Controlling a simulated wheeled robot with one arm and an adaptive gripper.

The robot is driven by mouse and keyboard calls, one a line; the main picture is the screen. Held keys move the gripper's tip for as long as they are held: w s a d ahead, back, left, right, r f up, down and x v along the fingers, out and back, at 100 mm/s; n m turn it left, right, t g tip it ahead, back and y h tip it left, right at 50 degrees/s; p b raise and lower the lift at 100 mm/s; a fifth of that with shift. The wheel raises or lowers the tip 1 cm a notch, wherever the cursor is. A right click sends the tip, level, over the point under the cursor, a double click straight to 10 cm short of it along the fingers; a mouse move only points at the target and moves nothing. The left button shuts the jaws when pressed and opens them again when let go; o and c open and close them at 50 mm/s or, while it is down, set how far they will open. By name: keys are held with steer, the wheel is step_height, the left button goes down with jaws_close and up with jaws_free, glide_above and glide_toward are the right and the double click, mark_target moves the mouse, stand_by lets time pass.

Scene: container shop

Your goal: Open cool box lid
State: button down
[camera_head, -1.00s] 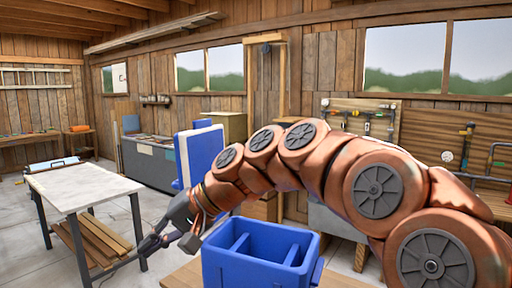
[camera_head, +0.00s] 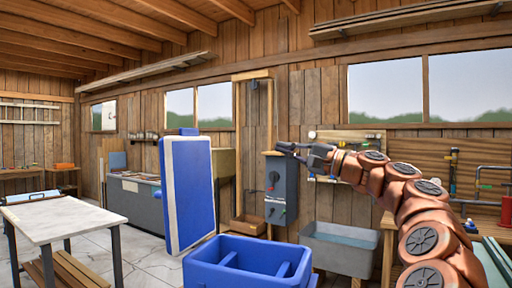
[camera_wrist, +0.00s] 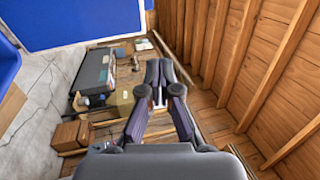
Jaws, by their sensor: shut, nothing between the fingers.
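The blue cool box (camera_head: 235,270) is at the bottom middle of the head view, its top open and dividers showing inside. The lid appears as a blue panel with a pale edge at the top left of the wrist view (camera_wrist: 80,22). My gripper (camera_head: 283,149) is raised above the box and right of the lid, apart from both. Its fingers are together and empty in the wrist view (camera_wrist: 160,68).
A white-topped table (camera_head: 65,218) stands at the left. A grey control box (camera_head: 281,188) on a post is behind my gripper. A grey tub of water (camera_head: 341,247) stands to the right of the cool box. The air around my gripper is clear.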

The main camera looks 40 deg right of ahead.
steer(key=p+x, duration=0.2)
steer(key=x, duration=1.1)
steer(key=shift+w, duration=0.4)
steer(key=shift+a+r, duration=0.1)
steer(key=shift+a, duration=0.05)
